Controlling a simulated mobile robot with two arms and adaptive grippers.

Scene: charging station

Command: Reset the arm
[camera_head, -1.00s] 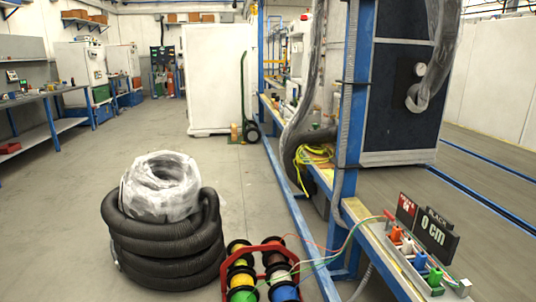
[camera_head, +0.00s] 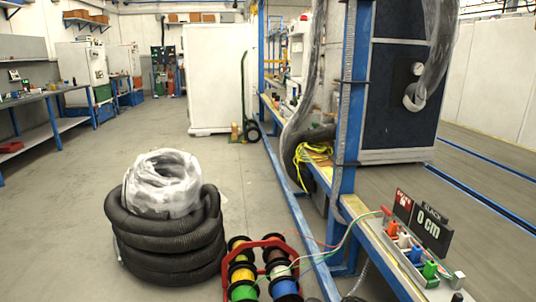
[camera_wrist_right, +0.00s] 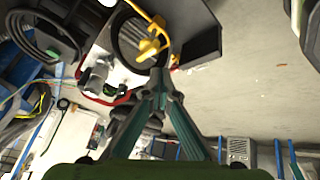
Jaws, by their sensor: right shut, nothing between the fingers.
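My right gripper (camera_wrist_right: 161,78) shows in the right wrist view. Its two teal-grey fingers meet at the tips, and it is shut and empty. A yellow piece (camera_wrist_right: 150,46) shows just past the fingertips, in front of a dark housing; I cannot tell whether the tips touch it. Neither gripper can be made out in the head view. My left gripper is not in view.
A rail bench (camera_head: 385,262) holds coloured connectors and a "0 cm" display (camera_head: 432,228). A red rack of wire spools (camera_head: 262,270) and a black hose coil (camera_head: 165,245) stand on the floor. The floor at the left (camera_head: 60,215) is clear.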

